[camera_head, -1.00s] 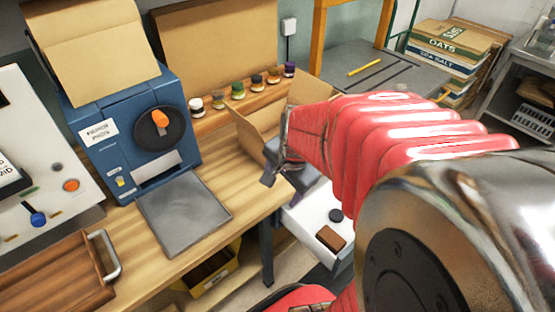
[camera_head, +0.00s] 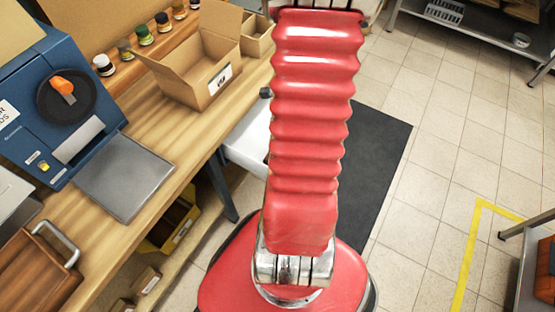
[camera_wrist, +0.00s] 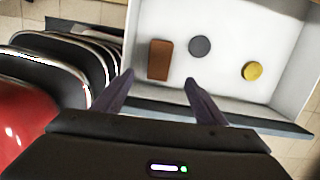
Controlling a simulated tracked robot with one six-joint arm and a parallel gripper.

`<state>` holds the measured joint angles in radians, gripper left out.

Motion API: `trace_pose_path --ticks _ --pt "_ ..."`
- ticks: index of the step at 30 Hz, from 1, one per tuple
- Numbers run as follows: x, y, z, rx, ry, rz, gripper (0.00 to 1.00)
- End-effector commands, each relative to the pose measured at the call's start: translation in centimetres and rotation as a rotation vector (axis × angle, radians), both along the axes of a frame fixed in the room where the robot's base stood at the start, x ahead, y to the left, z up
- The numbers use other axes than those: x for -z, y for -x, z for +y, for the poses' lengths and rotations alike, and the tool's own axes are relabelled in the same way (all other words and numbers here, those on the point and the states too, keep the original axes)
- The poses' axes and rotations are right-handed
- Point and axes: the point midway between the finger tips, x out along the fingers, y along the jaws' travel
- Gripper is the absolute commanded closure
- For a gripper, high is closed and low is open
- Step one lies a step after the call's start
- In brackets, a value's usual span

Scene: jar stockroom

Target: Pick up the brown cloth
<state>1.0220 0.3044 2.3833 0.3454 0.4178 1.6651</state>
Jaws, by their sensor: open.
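A small brown rectangular piece (camera_wrist: 160,59) lies in the white drawer (camera_wrist: 225,20) in the wrist view. It is the only brown thing in the drawer that could be the cloth, though it looks thick and block-like. My gripper (camera_wrist: 159,77) is open and empty, its two dark fingers at the drawer's near edge with the brown piece between and beyond their tips. In the head view my red arm hides most of the drawer (camera_head: 247,142), and neither the brown piece nor my fingers can be made out there.
A dark grey disc (camera_wrist: 200,46) and a yellow round thing (camera_wrist: 252,71) lie in the drawer right of the brown piece. The wooden bench (camera_head: 170,115) stands left, with an open cardboard box (camera_head: 205,85).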

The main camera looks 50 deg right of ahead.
Motion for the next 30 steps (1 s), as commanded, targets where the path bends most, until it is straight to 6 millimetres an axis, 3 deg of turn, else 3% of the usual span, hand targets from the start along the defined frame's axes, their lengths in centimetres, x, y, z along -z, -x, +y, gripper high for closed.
trace_pose_path --ticks 11,30 --pt "0.4 -0.1 0.0 -0.004 0.000 0.000 0.34" --pt "6.4 -1.0 0.2 -0.005 -0.001 0.000 0.34"
